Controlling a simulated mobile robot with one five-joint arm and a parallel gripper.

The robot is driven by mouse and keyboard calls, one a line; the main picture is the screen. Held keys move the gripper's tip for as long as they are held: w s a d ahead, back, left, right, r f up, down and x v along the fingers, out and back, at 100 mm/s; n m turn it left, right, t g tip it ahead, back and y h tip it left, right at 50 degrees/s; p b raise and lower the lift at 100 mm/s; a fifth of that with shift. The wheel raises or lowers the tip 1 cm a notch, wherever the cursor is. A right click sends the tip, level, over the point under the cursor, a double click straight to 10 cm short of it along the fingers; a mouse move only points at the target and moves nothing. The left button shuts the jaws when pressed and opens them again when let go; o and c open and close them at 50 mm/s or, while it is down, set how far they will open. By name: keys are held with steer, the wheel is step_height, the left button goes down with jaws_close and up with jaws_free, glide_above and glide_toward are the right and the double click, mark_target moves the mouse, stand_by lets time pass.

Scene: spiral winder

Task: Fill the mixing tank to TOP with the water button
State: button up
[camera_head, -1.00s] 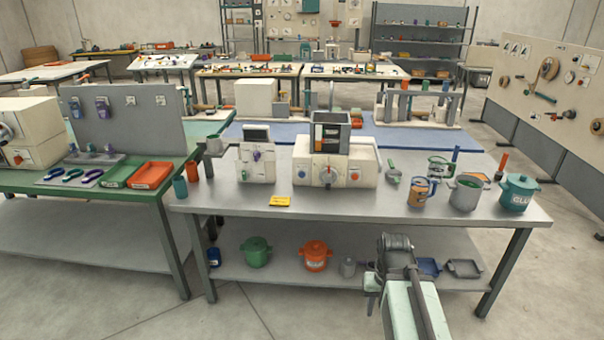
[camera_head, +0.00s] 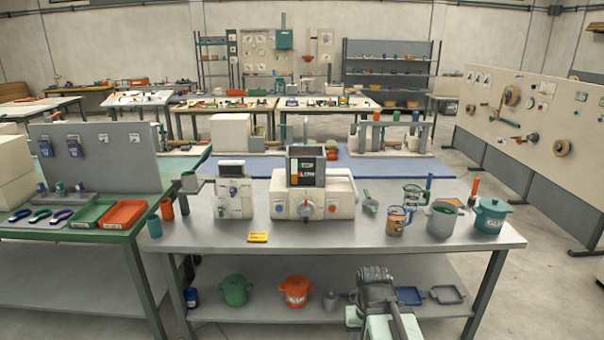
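A cream machine (camera_head: 345,206) stands at the middle of the grey table, with a dark open-topped hopper on it (camera_head: 306,170). Its front has a blue button (camera_head: 279,207), a grey knob (camera_head: 306,209) and an orange-red button (camera_head: 332,208). I cannot tell which vessel is the mixing tank, or read any level or water label. My gripper (camera_head: 374,275) is low in front of the table, away from these; its fingers are not clear.
A grey pot (camera_head: 444,220), a teal pot (camera_head: 490,215) and an orange-and-blue mug (camera_head: 397,221) stand at the table's right. A yellow tag (camera_head: 258,237) lies at the front edge. Green (camera_head: 235,290) and orange (camera_head: 296,291) pots sit on the lower shelf.

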jaws_close()
stand_by(1.6)
